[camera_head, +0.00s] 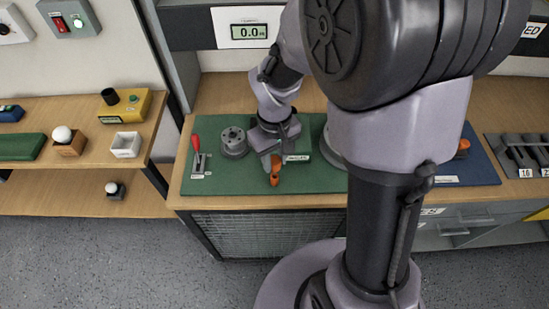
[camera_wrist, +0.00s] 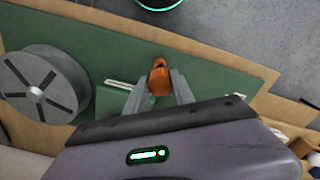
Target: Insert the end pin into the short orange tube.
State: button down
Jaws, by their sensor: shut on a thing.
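My gripper (camera_head: 273,158) is low over the front part of the green mat (camera_head: 225,180). Its jaws are shut on a short, rounded orange piece (camera_head: 275,178). In the wrist view the orange piece (camera_wrist: 158,76) sits between the two grey fingers, its far end sticking out past them. I cannot tell whether it is the tube or part of the pin, or whether it touches the mat. No separate pin can be made out. Another orange item (camera_head: 463,146) shows partly behind my arm, near the blue mat (camera_head: 475,170).
A grey slotted disc (camera_head: 233,142) stands left of my gripper and shows in the wrist view (camera_wrist: 40,88). A red-handled lever (camera_head: 196,145) is farther left. A side shelf (camera_head: 75,185) holds small objects. Grey holders (camera_head: 515,152) stand at far right. The mat's front left is clear.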

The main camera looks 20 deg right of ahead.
aim_at(274, 174)
jog(key=shift+f+b, duration=1.75)
jog(key=shift+f, duration=0.45)
jog(key=c, duration=1)
grip_release()
jog(key=shift+r, duration=0.15)
notch_tip(274, 174, up, 5)
jog(key=p, duration=0.4)
jog(key=shift+p, duration=0.35)
